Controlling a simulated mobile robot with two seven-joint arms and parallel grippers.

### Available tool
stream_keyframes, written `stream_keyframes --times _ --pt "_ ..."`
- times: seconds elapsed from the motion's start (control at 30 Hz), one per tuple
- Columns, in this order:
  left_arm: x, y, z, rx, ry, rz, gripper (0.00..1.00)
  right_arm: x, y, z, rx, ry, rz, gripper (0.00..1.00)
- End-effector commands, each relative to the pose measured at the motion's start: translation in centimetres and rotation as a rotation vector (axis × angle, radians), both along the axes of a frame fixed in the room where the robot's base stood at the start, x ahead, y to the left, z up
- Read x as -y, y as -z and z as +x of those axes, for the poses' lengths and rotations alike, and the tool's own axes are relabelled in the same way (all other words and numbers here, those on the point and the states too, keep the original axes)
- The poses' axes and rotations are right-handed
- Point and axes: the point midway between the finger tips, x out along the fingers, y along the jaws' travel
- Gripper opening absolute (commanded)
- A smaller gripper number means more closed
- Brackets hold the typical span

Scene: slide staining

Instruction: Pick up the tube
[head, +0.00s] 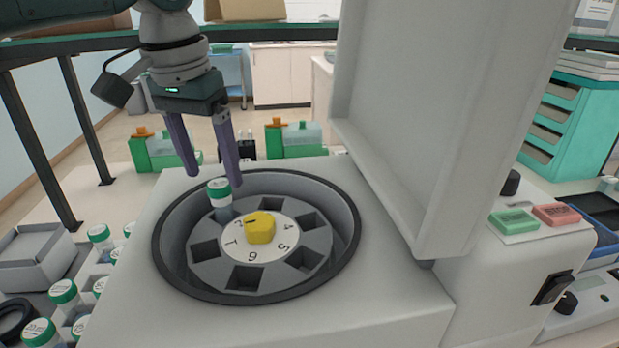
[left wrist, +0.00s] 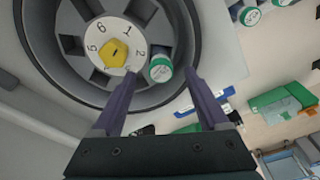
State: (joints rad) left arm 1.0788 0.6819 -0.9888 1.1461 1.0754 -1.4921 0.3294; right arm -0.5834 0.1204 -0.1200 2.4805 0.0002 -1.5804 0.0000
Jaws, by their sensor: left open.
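The tube (head: 219,194) has a green and white cap and stands upright in a slot of the centrifuge rotor (head: 210,272), beside the number 2. In the left wrist view the tube's cap (left wrist: 160,69) shows between and beyond the fingertips. My left gripper (head: 208,173) is open and empty, just above and behind the tube in the head view. Its fingers are apart from the cap as far as I can tell. The lower part of the tube is hidden in the rotor. My right gripper is not in view.
The centrifuge lid (head: 440,110) stands open on the right. The bowl rim (head: 168,276) surrounds the rotor, with a yellow knob (head: 260,228) at its centre. Several similar capped tubes (head: 63,292) stand at the left. Green boxes (head: 295,138) stand behind.

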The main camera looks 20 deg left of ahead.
Motion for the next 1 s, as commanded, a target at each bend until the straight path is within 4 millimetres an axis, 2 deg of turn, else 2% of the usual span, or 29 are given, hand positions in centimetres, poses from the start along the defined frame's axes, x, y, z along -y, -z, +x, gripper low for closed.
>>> stream_keyframes --times 0.33,0.63,1.0 --pt "-0.1 4.6 0.9 -0.003 0.000 0.000 0.77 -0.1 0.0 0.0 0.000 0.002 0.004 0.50" --pt "-0.1 5.1 1.0 -0.001 0.002 0.000 0.77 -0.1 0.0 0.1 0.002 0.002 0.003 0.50" --pt "-0.1 5.0 1.0 -0.001 0.001 0.000 0.36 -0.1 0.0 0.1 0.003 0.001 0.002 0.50"
